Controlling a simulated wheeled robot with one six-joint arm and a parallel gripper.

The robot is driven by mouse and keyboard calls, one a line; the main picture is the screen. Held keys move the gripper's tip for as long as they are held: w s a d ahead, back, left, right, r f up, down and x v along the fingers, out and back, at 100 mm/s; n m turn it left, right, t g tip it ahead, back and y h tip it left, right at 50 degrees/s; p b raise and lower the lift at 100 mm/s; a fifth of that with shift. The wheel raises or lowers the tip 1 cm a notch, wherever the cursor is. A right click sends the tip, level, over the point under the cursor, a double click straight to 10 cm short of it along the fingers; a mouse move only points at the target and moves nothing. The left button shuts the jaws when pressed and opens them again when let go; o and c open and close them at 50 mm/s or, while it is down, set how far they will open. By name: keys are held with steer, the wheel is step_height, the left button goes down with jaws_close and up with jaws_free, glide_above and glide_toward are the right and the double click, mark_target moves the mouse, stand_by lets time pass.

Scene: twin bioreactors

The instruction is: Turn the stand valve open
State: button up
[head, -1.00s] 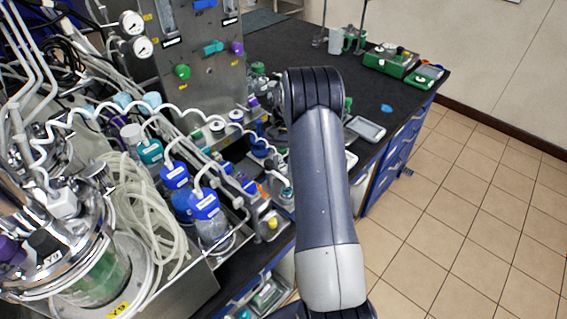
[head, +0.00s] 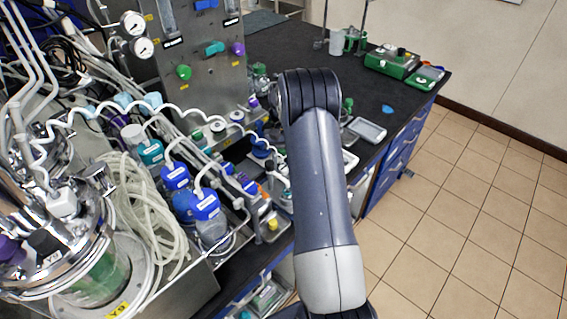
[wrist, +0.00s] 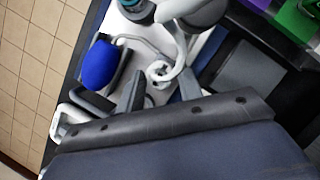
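My gripper (wrist: 161,80) shows in the wrist view with two grey fingers standing apart, and they look open and empty. A white curled ring or hose end (wrist: 163,73) lies beyond and between the fingertips. A rounded blue knob (wrist: 100,65) on a grey bracket is to the left of the fingers, apart from them. I cannot tell which part is the stand valve. In the head view my arm hides the gripper. A steel panel (head: 203,100) there carries a green knob (head: 184,72), a teal knob (head: 214,48) and a purple knob (head: 237,48).
Blue-capped bottles (head: 205,206), coiled pale hoses (head: 140,205) and a glass vessel (head: 100,275) crowd the left. A black bench (head: 300,45) holds green devices (head: 392,61) and a grey flat device (head: 367,129). The tiled floor (head: 450,220) at right is clear.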

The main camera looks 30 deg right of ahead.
steer(key=o, duration=0.3)
steer(key=b+v, duration=0.1)
steer(key=v, duration=0.9)
steer(key=shift+w+r, duration=0.2)
steer(key=shift+r, duration=0.15)
steer(key=shift+d, duration=0.1)
steer(key=p+x, duration=0.1)
steer(key=x, duration=1)
steer(key=shift+s, duration=0.1)
steer(key=shift+r, duration=0.1)
